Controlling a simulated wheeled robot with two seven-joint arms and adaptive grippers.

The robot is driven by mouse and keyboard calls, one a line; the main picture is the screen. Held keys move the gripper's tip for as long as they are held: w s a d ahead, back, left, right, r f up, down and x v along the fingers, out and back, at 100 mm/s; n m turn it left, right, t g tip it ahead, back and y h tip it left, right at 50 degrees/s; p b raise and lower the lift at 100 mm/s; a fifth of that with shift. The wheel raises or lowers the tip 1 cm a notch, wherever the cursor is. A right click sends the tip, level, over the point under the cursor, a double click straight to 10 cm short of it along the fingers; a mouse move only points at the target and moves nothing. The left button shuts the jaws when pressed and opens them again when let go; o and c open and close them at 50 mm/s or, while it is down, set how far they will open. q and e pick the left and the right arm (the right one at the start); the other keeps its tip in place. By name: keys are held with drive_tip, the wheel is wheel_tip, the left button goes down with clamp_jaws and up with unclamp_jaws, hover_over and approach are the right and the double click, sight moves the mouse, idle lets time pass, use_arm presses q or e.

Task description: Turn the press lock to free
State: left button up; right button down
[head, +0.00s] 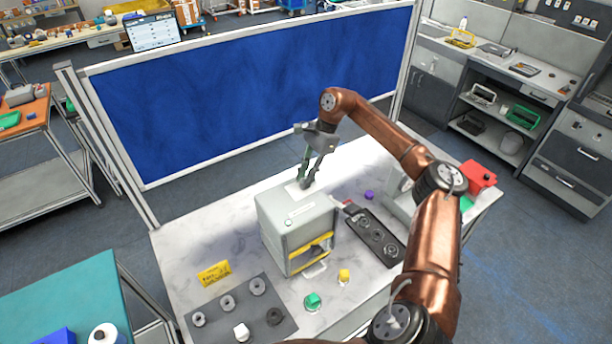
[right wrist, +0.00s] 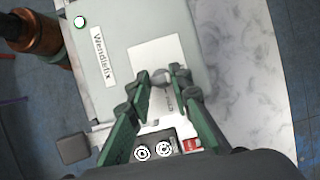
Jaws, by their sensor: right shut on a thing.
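The press (head: 285,215) is a pale grey box with a yellow bar at its front opening, standing on the marbled table. My right gripper (head: 310,183) reaches down at its far side. In the right wrist view the press top (right wrist: 85,50) bears a "Wendlefix" label. There, my right gripper (right wrist: 161,82) has its green fingers shut on a small grey round knob, which looks like the press lock (right wrist: 161,76), by a white label plate (right wrist: 150,55). The fingertips hide part of the knob, so its turn position cannot be told. My left gripper is not in view.
A dark tray (head: 375,240) with round parts lies right of the press. A grey mat (head: 245,318) with several rings lies in front. A green knob (head: 312,301), a yellow piece (head: 344,276) and a purple piece (head: 369,194) stand on the table. A blue partition (head: 250,90) rises behind.

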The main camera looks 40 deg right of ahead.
drive_tip(key=shift+n, duration=0.4)
drive_tip(key=c, duration=1.7)
unclamp_jaws()
drive_tip(key=shift+c, duration=0.2)
drive_tip(key=v, duration=1.2)
